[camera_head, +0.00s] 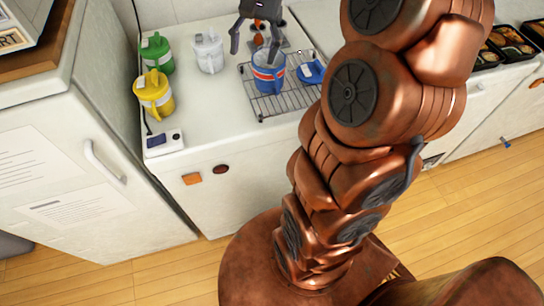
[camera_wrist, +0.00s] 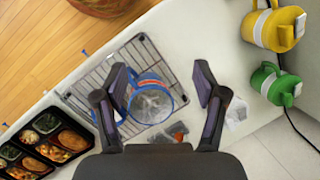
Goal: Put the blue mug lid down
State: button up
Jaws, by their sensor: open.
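The blue mug (camera_head: 268,78) stands upright on a wire rack (camera_head: 290,103), its top uncovered and its pale inside showing. It also shows in the wrist view (camera_wrist: 150,104). The blue mug lid (camera_head: 311,72) lies beside the mug, to its right in the head view, at the rack's edge. In the wrist view the lid is mostly hidden behind the left finger. My gripper (camera_head: 255,49) is open and empty above the mug. In the wrist view the fingers of my gripper (camera_wrist: 163,74) are spread, with the mug showing between them.
A green mug (camera_head: 157,54), a yellow mug (camera_head: 154,95) and a white mug (camera_head: 208,51) stand left of the rack. A small device (camera_head: 164,142) sits at the counter's front left. Bento trays (camera_wrist: 45,140) lie beyond the rack. Counter in front of the white mug is clear.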

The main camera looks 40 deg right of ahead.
jog(key=s+a+f+n+h, duration=0.1)
jog(key=s+a+f+n, duration=0.1)
jog(key=s+a+n, duration=0.5)
jog(key=s+a+f+n+h, duration=0.1)
jog(key=s+a+f, duration=0.1)
jog(key=s, duration=0.5)
jog(key=s+a+f+n+g+h, duration=0.1)
jog(key=s+f, duration=0.3)
jog(key=s, duration=0.4)
jog(key=shift+a+f+n, duration=0.4)
jog(key=shift+a, duration=0.45)
